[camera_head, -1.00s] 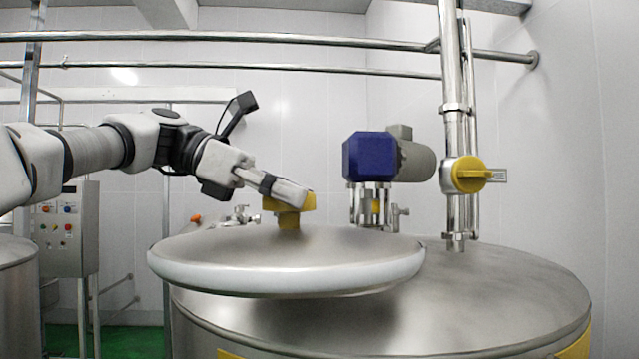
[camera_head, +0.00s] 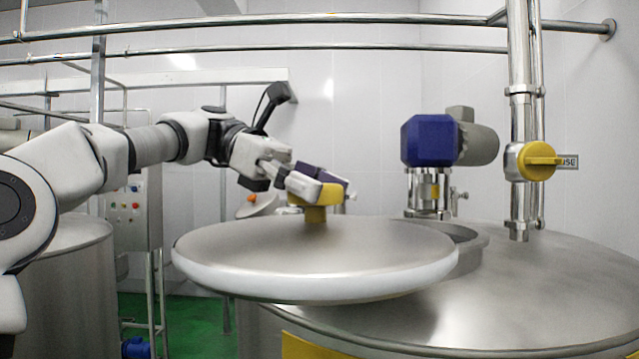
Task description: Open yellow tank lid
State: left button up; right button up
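The round steel lid (camera_head: 320,255) with a pale rim hangs level above the tank (camera_head: 540,290), out past the tank's left edge. Its yellow handle (camera_head: 316,213) stands up from the middle. My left gripper (camera_head: 318,190) is shut on the yellow handle, with a finger on its near side. Part of the tank's raised round opening rim (camera_head: 474,238) shows behind the lid's right edge; the lid hides the rest. My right gripper is not in view.
A blue motor (camera_head: 428,140) stands on the tank behind the lid. A vertical pipe with a yellow valve handle (camera_head: 537,161) rises at the right. A control box (camera_head: 135,210) and another tank (camera_head: 70,285) stand at the left. Green floor (camera_head: 185,320) shows between the tanks.

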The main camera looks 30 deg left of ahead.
aim_at(275, 220)
pick_arm(q)
jog(key=o, duration=0.4)
jog(key=shift+w, duration=0.1)
jog(key=shift+o, duration=0.2)
jog(key=shift+w+a+f, duration=0.1)
jog(key=shift+w+f, duration=0.05)
jog(key=shift+w, duration=0.15)
jog(key=shift+s, duration=0.2)
jog(key=v, duration=0.7)
jog(key=shift+a, duration=0.35)
jog(key=shift+d, duration=0.2)
jog(key=shift+a, duration=0.1)
